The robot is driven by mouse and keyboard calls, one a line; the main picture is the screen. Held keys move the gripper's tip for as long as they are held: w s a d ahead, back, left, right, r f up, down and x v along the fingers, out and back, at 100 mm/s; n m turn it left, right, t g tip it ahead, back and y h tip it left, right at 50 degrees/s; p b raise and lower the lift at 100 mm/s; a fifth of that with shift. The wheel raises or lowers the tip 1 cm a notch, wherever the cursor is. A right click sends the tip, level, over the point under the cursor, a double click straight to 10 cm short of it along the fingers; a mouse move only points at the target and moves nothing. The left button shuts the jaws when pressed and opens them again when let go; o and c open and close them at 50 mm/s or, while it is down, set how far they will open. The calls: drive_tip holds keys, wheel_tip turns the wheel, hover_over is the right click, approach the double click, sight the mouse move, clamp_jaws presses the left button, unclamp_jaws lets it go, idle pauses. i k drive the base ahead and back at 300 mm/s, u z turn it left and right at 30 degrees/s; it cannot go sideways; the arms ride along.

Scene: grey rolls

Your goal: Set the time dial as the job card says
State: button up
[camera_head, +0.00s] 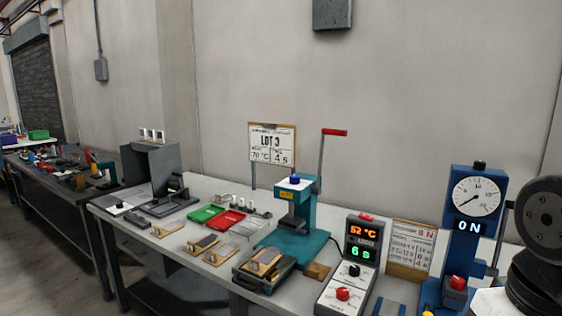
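The job card (272,143) stands on a post behind the teal press. It reads "LOT 3", with what looks like 70 °C and 4 s below. The control box (329,301) stands at the front right of the bench. Its upper display (363,232) shows 52 °C in orange and its lower display (360,251) shows 6 s in green. My gripper is out of view; a dark link of my arm shows at the right edge.
The teal press (298,222) with a red-handled lever stands left of the control box. A blue gauge stand (474,210) and a second card (411,246) are on its right. Red and green trays (222,222) and several wooden pieces lie to the left.

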sight(354, 269)
drive_tip(key=k, duration=1.3)
drive_tip(key=u, duration=0.5)
drive_tip(key=i, duration=0.45)
drive_tip(key=u, duration=0.6)
drive_tip(key=i, duration=1.1)
drive_tip(key=z, duration=0.5)
